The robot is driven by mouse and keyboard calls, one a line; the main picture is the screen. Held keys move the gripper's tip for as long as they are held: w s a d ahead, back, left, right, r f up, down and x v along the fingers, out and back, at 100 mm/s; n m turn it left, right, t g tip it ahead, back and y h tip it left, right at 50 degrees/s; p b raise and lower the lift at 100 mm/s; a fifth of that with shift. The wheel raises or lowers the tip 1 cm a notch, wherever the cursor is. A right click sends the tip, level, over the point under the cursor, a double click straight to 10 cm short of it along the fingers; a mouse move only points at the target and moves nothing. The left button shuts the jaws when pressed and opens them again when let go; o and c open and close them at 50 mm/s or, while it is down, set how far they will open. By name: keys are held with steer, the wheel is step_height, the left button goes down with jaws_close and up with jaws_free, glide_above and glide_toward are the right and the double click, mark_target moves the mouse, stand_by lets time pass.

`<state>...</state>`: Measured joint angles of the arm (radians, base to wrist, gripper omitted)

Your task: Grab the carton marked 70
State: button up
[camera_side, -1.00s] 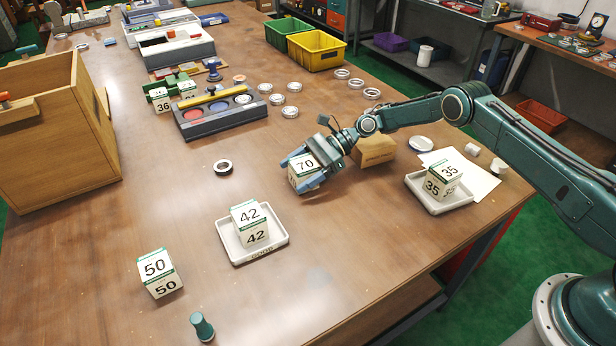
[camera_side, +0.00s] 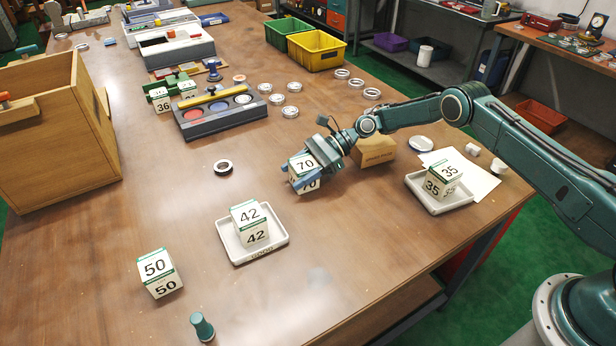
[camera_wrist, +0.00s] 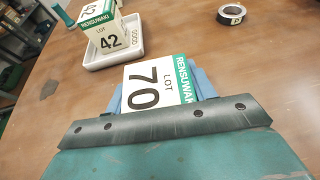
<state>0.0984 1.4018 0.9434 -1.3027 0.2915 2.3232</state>
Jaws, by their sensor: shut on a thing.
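The carton marked 70 (camera_side: 304,164) is white with a green band and stands on the wooden table near the middle of the side view. My gripper (camera_side: 305,176) is shut on it, with blue fingers against its sides. In the wrist view the carton (camera_wrist: 154,86) shows its "LOT 70" face between the fingers, and the gripper body hides its lower part. Whether it touches the table or hangs just above it I cannot tell.
A carton marked 42 (camera_side: 250,224) sits in a white tray (camera_side: 277,246); one marked 35 (camera_side: 443,181) sits in another tray (camera_side: 427,202). A carton marked 50 (camera_side: 159,272) stands front left. A brown box (camera_side: 374,151) is behind my gripper. A dark ring (camera_side: 223,167) lies left.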

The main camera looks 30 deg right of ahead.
mark_target(298, 164)
steer(key=shift+r, duration=0.2)
step_height(298, 164, up, 20)
stand_by(0.9)
steer(key=shift+f, duration=0.1)
stand_by(0.4)
